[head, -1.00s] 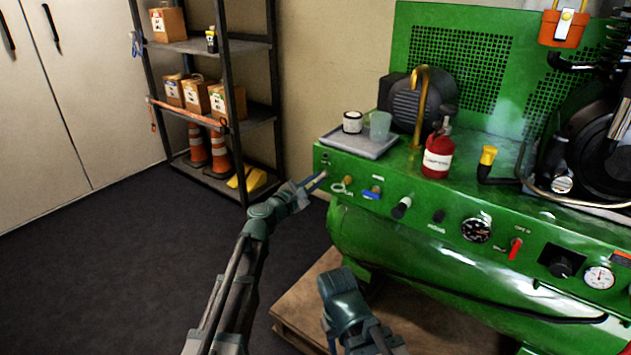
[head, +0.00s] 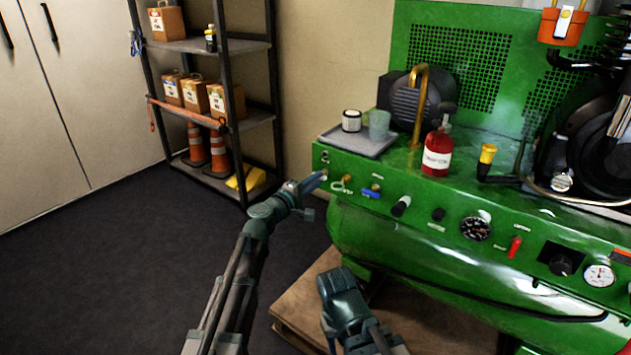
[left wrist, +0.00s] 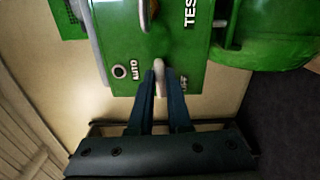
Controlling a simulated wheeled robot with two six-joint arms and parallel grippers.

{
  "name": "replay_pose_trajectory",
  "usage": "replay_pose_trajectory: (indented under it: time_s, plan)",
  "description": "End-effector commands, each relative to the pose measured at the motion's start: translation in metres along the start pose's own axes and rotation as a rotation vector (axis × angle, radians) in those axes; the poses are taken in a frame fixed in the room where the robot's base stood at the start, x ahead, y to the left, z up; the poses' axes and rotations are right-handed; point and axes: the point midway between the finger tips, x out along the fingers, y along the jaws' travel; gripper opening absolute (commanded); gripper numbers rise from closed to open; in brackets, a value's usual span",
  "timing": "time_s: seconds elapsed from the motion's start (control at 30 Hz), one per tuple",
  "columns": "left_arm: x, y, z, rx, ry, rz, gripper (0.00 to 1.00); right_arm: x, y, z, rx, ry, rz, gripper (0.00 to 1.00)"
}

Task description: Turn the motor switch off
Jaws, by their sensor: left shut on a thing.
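The motor switch is a small pale lever (left wrist: 160,76) on the green compressor's front panel (left wrist: 122,35). It stands between the labels "AUTO" and another label that is partly covered. My left gripper (left wrist: 163,82) is shut on the lever, one dark finger on each side. In the head view, my left gripper (head: 318,180) reaches the left end of the panel, and its fingers hide the lever there. A teal part of my other arm shows at the bottom centre of the head view, but no right fingertips can be made out.
To the right of my left gripper are a brass fitting, a blue-handled valve (head: 371,193), a gauge (head: 476,228) and a red switch (head: 515,246). A grey tray (head: 357,145) and a red bottle (head: 437,152) stand on top. A shelf rack (head: 277,90) stands behind; the dark floor at left is clear.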

Motion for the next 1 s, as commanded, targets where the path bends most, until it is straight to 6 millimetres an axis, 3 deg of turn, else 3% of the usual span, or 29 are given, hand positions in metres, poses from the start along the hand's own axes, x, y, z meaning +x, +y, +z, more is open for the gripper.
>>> replay_pose_trajectory:
  time_s: [0.73,0.77,0.9,1.0]
  plan:
    - [-0.0009,-0.0011,0.0012,0.074,-0.002,-0.002,0.0,0.0007,-0.0001,0.0,0.0,0.0,0.0,0.5]
    - [-0.0009,-0.0011,0.0012,0.074,-0.002,-0.002,0.22,0.0007,-0.0001,0.0,0.0,0.0,0.0,0.5]
    - [-0.0006,-0.0009,0.0009,0.073,-0.001,-0.001,0.46,0.0006,-0.0001,0.0,0.0,0.0,0.0,0.5]
    - [-0.0005,-0.0008,0.0007,0.072,-0.001,-0.001,0.46,0.0006,-0.0001,0.0,0.0,0.0,0.0,0.5]
